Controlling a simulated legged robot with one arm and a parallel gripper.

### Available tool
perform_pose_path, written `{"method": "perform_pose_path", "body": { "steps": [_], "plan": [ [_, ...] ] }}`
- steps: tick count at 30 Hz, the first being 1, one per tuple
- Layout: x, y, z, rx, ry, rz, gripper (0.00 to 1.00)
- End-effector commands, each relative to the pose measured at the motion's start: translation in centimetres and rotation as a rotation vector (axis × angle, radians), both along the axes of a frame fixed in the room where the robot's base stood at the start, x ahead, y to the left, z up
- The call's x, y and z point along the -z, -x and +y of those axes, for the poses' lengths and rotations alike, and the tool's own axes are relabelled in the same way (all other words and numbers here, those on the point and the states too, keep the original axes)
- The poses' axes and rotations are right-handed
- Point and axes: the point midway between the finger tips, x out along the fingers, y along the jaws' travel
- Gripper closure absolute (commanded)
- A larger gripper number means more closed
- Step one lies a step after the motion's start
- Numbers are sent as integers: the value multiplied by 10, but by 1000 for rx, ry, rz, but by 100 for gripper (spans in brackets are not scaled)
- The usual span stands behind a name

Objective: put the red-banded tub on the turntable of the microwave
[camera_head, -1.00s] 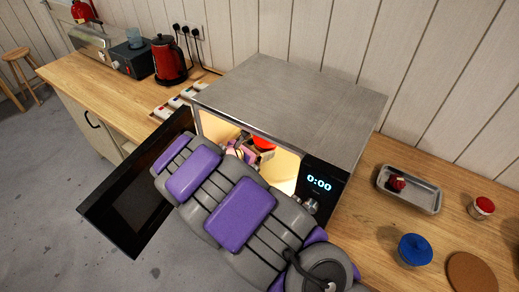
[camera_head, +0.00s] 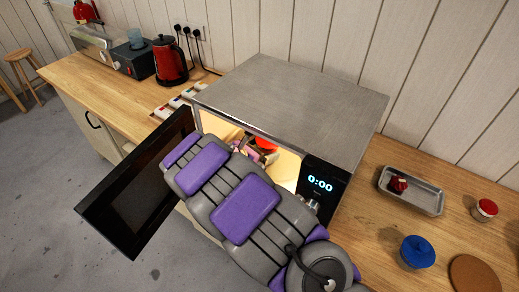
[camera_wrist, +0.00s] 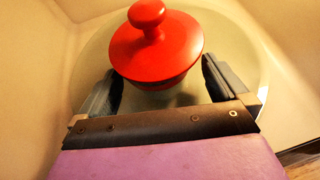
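A tub with a red, knobbed lid (camera_wrist: 155,45) stands upright on the pale round turntable (camera_wrist: 248,45) inside the lit microwave (camera_head: 290,105). Its red top also shows through the doorway in the head view (camera_head: 266,143). The lid hides most of its body, so I cannot make out a band. My gripper (camera_wrist: 160,88) is inside the microwave with its fingers apart, one at each side of the tub. I see no clear grip on it. The microwave door (camera_head: 140,185) stands open to the left.
On the counter at right are a metal tray (camera_head: 412,192) with a small red item, a small red-topped jar (camera_head: 485,209), a blue-lidded pot (camera_head: 416,251) and a round cork mat (camera_head: 474,274). A red kettle (camera_head: 169,60) stands behind left. The microwave walls closely surround my gripper.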

Motion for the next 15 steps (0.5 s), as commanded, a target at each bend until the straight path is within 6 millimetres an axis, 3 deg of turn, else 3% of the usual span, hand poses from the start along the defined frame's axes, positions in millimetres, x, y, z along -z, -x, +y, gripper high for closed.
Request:
{"method": "perform_pose_path", "body": {
  "steps": [8,15],
  "plan": [
    [-5,3,6,-2,2,-2,0],
    [-22,28,31,-5,3,-2,0]
  ]
}}
